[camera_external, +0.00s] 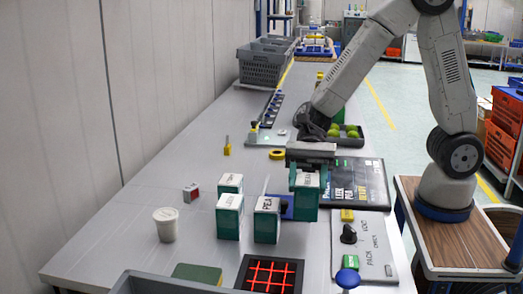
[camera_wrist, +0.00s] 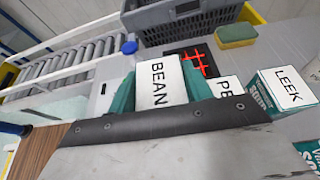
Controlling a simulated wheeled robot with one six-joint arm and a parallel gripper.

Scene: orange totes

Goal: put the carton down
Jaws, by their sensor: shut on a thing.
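My gripper (camera_external: 311,160) is shut on a teal carton (camera_external: 304,205) with a white top, over the right half of the table. The held carton stands about upright, at the left edge of a dark lettered panel (camera_external: 358,185). I cannot tell whether its base touches the table. In the wrist view the held carton (camera_wrist: 160,82) shows its white top reading BEAN, beyond the dark edge of my gripper (camera_wrist: 165,122). A PEA carton (camera_external: 266,222) and a carton (camera_external: 229,220) beside it stand to the left. The wrist view also shows a LEEK carton (camera_wrist: 285,90).
Another teal carton (camera_external: 230,182) stands behind. A white cup (camera_external: 166,226), a red-and-grey block (camera_external: 191,193), a sponge (camera_external: 198,273) and a red-gridded black tray (camera_external: 269,274) lie around. A button panel (camera_external: 362,250) is at front right. The table's left middle is clear.

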